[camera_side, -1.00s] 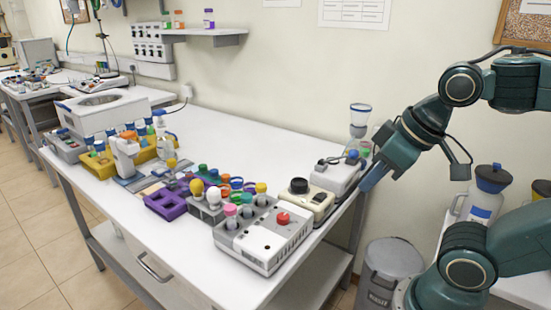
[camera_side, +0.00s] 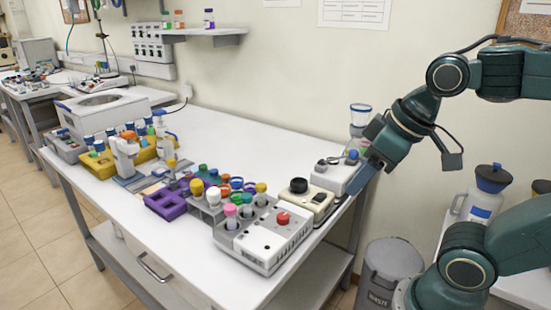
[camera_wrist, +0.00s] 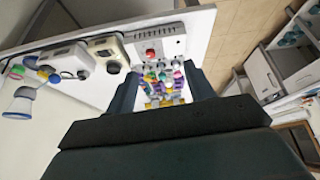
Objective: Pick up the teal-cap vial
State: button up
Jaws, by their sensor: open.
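Several capped vials stand in the middle of the bench. A teal-green cap (camera_side: 246,199) shows in the white-and-grey device at the front, between a pink cap (camera_side: 230,210) and a yellow cap (camera_side: 261,187). Similar green caps (camera_side: 203,168) stand farther back; I cannot tell for sure which is the teal-cap vial. My gripper (camera_side: 358,180) is at the bench's right end, apart from the vials. In the wrist view my gripper (camera_wrist: 161,90) is open and empty, with the small coloured caps beyond and between its fingers.
The white-and-grey device (camera_side: 278,240) with a red knob, a beige device (camera_side: 304,205) and a white device (camera_side: 336,176) line the right end. A purple rack (camera_side: 165,205) and yellow rack (camera_side: 100,166) stand left. The bench's back is clear.

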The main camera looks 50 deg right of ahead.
jog(key=w+a+r+n+g+y, duration=0.15)
jog(key=w+n, duration=0.25)
jog(key=w, duration=0.4)
jog(key=n+g+y, duration=0.3)
jog(key=n, duration=0.8)
send_over(246, 195)
jog(key=s+d, duration=0.1)
jog(key=d, duration=0.3)
notch_tip(246, 195, down, 8)
jog(key=shift+w+d+f, duration=0.1)
jog(key=shift+f, duration=0.1)
jog(key=shift+x, duration=4.25)
jog(key=shift+d, duration=0.1)
jog(key=shift+f, duration=0.1)
